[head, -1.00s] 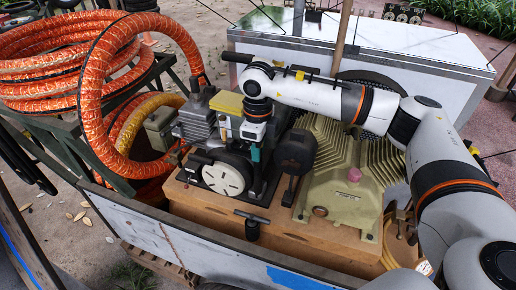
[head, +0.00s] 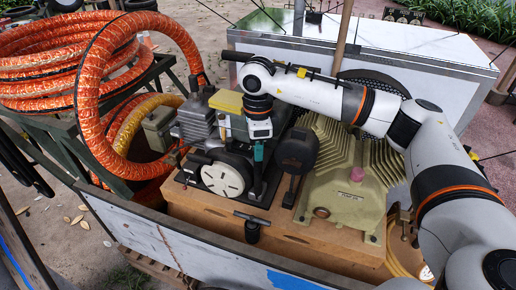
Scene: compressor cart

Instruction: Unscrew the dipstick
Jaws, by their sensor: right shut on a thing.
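My right gripper (head: 257,178) points down over the compressor, between the white disc (head: 223,178) and the dark round housing (head: 296,150). Its dark fingers are shut on a thin part, taken to be the dipstick. The fingers and dark machinery hide the dipstick, so I cannot tell how far it sits in its hole. My left gripper is not in view.
A black T-handle (head: 252,222) stands in front of the fingers at the wooden base's front edge. Orange hoses (head: 110,80) lie at the left. A white box (head: 400,55) stands behind.

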